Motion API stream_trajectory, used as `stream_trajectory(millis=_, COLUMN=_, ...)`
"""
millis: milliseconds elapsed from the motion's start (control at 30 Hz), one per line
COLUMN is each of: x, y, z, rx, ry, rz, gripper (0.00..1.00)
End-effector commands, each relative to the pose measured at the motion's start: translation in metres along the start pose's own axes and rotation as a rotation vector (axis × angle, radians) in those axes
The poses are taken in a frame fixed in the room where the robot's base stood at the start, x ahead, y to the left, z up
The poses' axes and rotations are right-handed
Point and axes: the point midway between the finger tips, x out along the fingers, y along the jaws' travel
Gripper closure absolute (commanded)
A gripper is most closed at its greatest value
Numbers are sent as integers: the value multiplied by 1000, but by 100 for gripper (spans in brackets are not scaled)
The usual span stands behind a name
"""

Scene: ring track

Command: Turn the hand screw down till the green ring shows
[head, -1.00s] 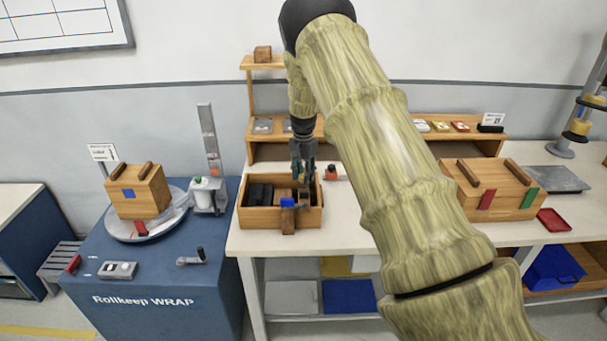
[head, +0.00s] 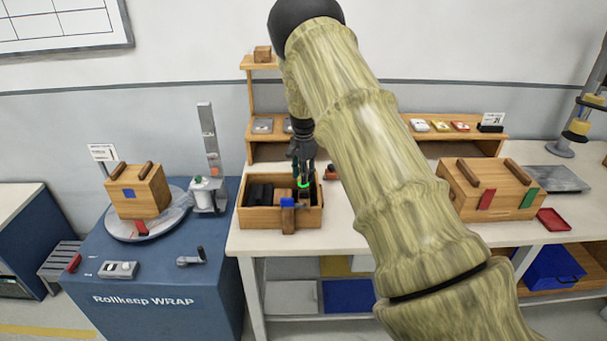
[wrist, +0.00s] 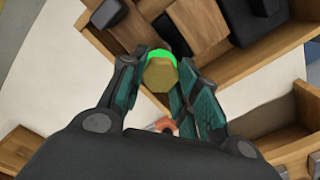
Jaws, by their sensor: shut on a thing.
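The hand screw (wrist: 160,76) shows in the wrist view as a brass, many-sided knob between my fingertips. My gripper (wrist: 161,80) is shut on the hand screw, with a finger on each side. In the head view my gripper (head: 303,178) points down into the open wooden box (head: 258,217) on the bench. The lower part of the screw is hidden by the knob and fingers.
Dark and wooden blocks fill much of the open box, and a blue piece (head: 287,203) sits at its front. A closed wooden box (head: 510,205) stands to the right. A blue wrapping machine (head: 150,280) stands left.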

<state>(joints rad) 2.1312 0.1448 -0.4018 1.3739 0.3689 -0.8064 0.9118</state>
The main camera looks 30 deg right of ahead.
Motion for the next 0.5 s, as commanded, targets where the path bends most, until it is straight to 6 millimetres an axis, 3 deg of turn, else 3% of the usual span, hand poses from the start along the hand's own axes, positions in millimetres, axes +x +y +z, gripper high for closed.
stream_trajectory(millis=100, x=1, y=1, z=0, rx=0, ry=0, rz=2, gripper=92)
stream_trajectory(millis=133, x=1, y=1, z=0, rx=0, ry=0, rz=2, gripper=63)
stream_trajectory(millis=233, x=1, y=1, z=0, rx=0, ry=-1, rz=2, gripper=45)
stream_trajectory(millis=500, x=0, y=0, z=0, rx=-1, ry=0, rz=1, gripper=45)
